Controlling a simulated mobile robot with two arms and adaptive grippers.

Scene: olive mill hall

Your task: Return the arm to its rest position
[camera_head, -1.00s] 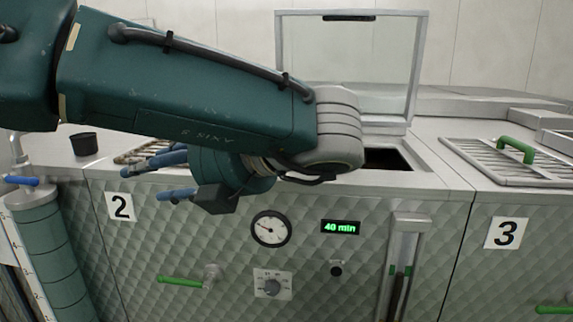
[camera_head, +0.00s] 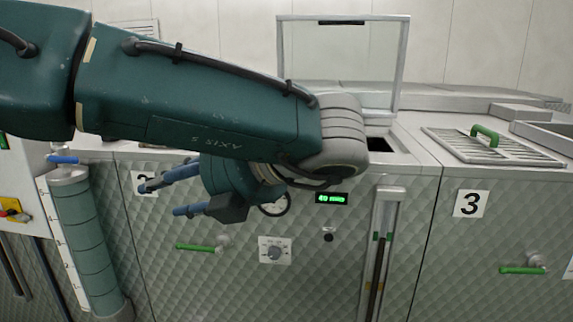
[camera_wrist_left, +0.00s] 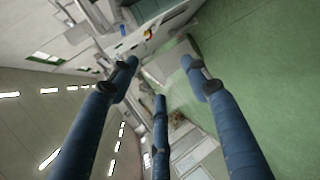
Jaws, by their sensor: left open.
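My left arm comes in from the left in the head view, its dark green link crossing in front of the machine row. My left gripper (camera_head: 160,197) points left, with its blue fingers spread in front of the panel of machine 2. It partly hides the number 2 plate (camera_head: 146,183) and the round gauge (camera_head: 274,204). In the left wrist view the open gripper (camera_wrist_left: 160,85) shows several blue fingers apart with nothing between them. Beyond them are green floor and hall equipment, seen tilted. My right gripper is not in view.
Machine 2 has an open hatch with a raised clear lid (camera_head: 342,62). Green handles (camera_head: 195,247) stick out from the front. A grate with a green grip (camera_head: 487,136) lies on machine 3. A teal cylinder (camera_head: 85,235) stands at left, near a yellow switch box (camera_head: 13,209).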

